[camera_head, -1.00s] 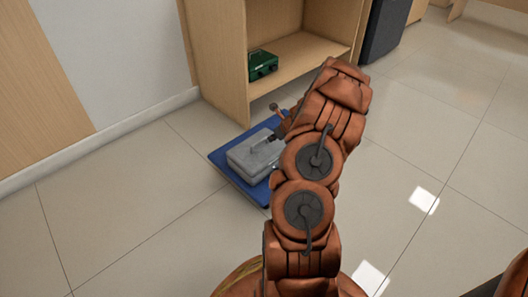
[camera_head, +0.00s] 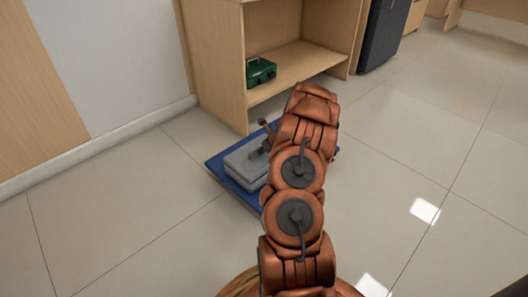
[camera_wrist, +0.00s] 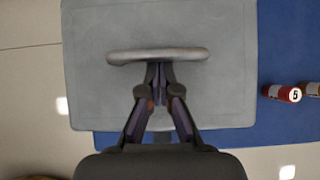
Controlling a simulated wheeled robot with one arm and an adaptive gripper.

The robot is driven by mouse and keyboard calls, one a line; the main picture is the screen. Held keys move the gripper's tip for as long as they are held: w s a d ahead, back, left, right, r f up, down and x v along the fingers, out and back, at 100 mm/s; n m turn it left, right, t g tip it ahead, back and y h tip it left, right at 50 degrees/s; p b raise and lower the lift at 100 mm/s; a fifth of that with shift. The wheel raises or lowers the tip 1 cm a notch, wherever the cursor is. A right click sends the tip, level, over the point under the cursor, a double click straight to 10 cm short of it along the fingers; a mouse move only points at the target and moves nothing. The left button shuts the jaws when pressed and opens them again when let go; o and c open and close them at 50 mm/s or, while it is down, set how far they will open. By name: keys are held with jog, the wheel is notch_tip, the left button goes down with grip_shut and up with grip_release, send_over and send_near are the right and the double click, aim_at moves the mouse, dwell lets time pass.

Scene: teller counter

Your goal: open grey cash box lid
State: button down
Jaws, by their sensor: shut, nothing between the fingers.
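The grey cash box (camera_head: 241,168) sits on a blue mat (camera_head: 217,165) on the floor, and its lid looks closed in the head view. In the wrist view the box's grey lid (camera_wrist: 92,80) fills the upper middle, with a raised grey handle (camera_wrist: 190,54) running across it. My gripper (camera_wrist: 158,72) is shut and empty, its fingertips right at the middle of the handle's near edge. I cannot tell whether they touch it or reach under it. In the head view my arm hides the right part of the box and mat.
A green box (camera_head: 261,71) stands on the shelf of a wooden cabinet (camera_head: 217,65) behind the mat. Red cylinders (camera_wrist: 289,94) lie on the mat right of the cash box. Tiled floor is open left and right.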

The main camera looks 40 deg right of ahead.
jog(key=shift+r+p, duration=0.2)
jog(key=shift+p, duration=0.35)
jog(key=shift+r+p, duration=0.3)
jog(key=shift+p, duration=0.65)
jog(key=shift+w+a+g+p, duration=0.15)
jog(key=shift+g+p, duration=0.15)
jog(key=shift+p, duration=0.95)
jog(key=shift+w+p, duration=0.1)
jog(key=shift+p, duration=0.25)
